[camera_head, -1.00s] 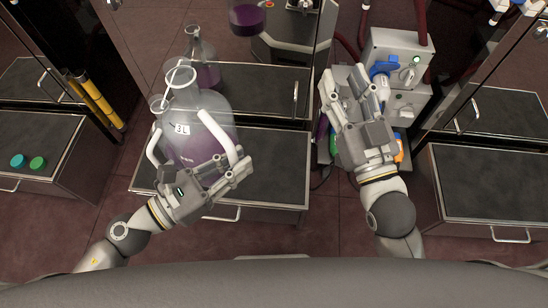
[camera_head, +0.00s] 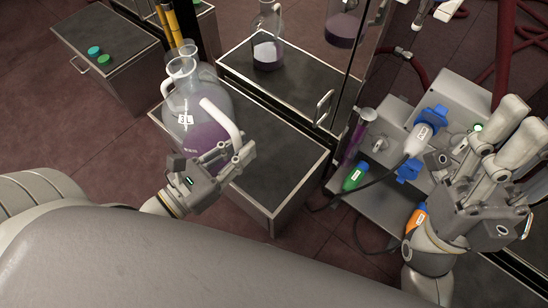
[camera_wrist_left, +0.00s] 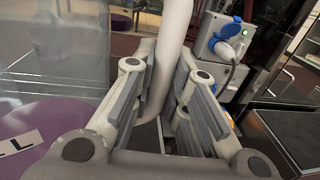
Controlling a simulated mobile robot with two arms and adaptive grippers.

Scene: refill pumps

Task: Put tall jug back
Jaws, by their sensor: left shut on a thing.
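The tall jug (camera_head: 207,108) is a clear flask labelled 3L with purple liquid and pale handles. It is upright over the left end of a dark-topped cabinet (camera_head: 275,165). My left gripper (camera_head: 236,156) is shut on the jug's right-hand handle (camera_head: 222,122). In the left wrist view the handle (camera_wrist_left: 172,50) passes between the fingers (camera_wrist_left: 155,100), with the jug's wall and purple liquid (camera_wrist_left: 45,125) at left. The jug's base is partly hidden, so I cannot tell whether it touches the top. My right gripper (camera_head: 522,125) is open and empty above the pump unit at right.
A grey pump unit (camera_head: 455,95) with blue, green (camera_head: 355,177) and orange (camera_head: 417,215) connectors and a cable stands at right. Another flask (camera_head: 267,50) shows behind the cabinet. A low cabinet with two round caps (camera_head: 95,51) is at far left. The cabinet top right of the jug is clear.

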